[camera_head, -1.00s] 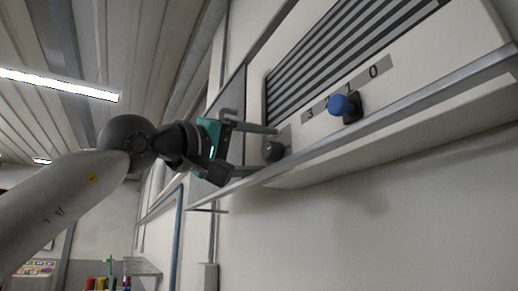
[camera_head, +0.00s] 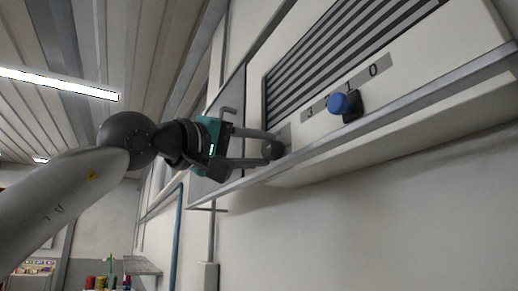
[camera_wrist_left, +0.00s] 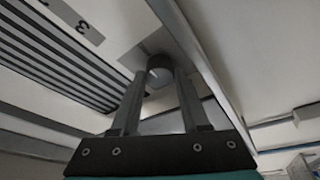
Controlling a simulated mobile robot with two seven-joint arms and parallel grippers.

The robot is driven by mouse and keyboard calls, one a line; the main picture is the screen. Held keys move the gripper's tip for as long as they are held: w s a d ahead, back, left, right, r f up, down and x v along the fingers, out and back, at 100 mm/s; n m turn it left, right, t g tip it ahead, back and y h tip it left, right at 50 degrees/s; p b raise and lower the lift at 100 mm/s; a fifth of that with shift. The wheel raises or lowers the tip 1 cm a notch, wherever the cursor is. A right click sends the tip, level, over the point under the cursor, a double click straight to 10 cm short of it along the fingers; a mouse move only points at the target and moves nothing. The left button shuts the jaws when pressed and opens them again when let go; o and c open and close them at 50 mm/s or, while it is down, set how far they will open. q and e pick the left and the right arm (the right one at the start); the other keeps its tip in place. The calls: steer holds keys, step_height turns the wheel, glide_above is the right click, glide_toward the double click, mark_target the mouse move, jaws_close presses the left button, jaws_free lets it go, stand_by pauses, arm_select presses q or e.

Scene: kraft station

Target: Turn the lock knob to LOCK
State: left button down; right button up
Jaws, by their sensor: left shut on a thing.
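The dark round lock knob (camera_head: 272,149) sits at the lower left of the white panel, and it also shows in the left wrist view (camera_wrist_left: 159,72). My left gripper (camera_head: 266,148) reaches it from the left, its teal body side-on to the panel. In the left wrist view the two grey fingers (camera_wrist_left: 160,80) lie on either side of the knob and are shut on it. Lettering on the plate behind the knob is too small to read. My right gripper is not in view.
A blue knob (camera_head: 340,104) on a dark base stands to the right on the panel, under a grey number strip (camera_head: 374,72). A striped grille (camera_head: 330,60) is above. A metal rail (camera_head: 400,98) runs along the panel's lower edge, close to the gripper.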

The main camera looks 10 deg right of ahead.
arm_select(q)
steer(key=n, duration=0.2)
steer(key=n+y, duration=0.1)
steer(key=n, duration=0.1)
steer(key=shift+s+r+n+y, duration=0.1)
steer(key=shift+r+n+y, duration=0.1)
steer(key=shift+n+y, duration=0.1)
steer(key=n+p, duration=0.1)
steer(key=n, duration=0.1)
steer(key=n+y+p, duration=0.1)
steer(key=shift+r+n, duration=0.2)
steer(key=shift+n, duration=0.2)
steer(key=n+g+p, duration=0.1)
steer(key=n, duration=0.1)
steer(key=n+g+y+p, duration=0.1)
steer(key=n+p, duration=0.1)
steer(key=shift+r+n, duration=0.2)
steer(key=shift+n, duration=0.2)
steer(key=shift+n+g+p, duration=0.8)
steer(key=shift+n+p, duration=0.95)
steer(key=shift+n, duration=0.05)
steer(key=shift+c, duration=2)
jaws_free()
